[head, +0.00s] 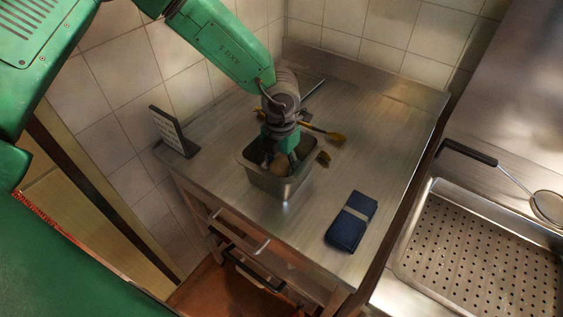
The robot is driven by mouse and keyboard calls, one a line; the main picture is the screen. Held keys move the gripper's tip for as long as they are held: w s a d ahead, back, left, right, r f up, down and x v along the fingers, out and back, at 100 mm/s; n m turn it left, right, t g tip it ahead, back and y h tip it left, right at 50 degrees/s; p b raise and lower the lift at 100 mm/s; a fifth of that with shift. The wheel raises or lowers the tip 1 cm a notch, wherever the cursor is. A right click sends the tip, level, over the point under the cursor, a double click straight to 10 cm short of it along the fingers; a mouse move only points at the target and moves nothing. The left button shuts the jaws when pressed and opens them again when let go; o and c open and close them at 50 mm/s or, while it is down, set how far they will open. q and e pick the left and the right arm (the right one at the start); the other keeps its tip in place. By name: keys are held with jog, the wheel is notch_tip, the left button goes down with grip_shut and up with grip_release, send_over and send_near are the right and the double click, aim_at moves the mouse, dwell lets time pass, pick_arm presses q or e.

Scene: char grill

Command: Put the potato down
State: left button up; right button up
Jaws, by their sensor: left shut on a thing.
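The potato (280,168) is a small brown lump low inside a steel container (283,189) on the metal table. Only part of it shows between the fingers and the container walls. My left gripper (281,160) reaches down into the container from above and is shut on the potato. I cannot tell whether the potato touches the container's floor. My right gripper is not in view.
The steel table (380,135) has free room right of the container. A folded blue cloth (349,222) lies near its front edge. A black sign (174,131) stands at left. Brushes or tongs (325,133) lie behind the container. A perforated pan (420,240) is at right.

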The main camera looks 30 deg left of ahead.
aim_at(281, 162)
pick_arm(q)
jog(key=o, duration=1.2)
jog(key=shift+o, duration=0.2)
notch_tip(281, 162, up, 12)
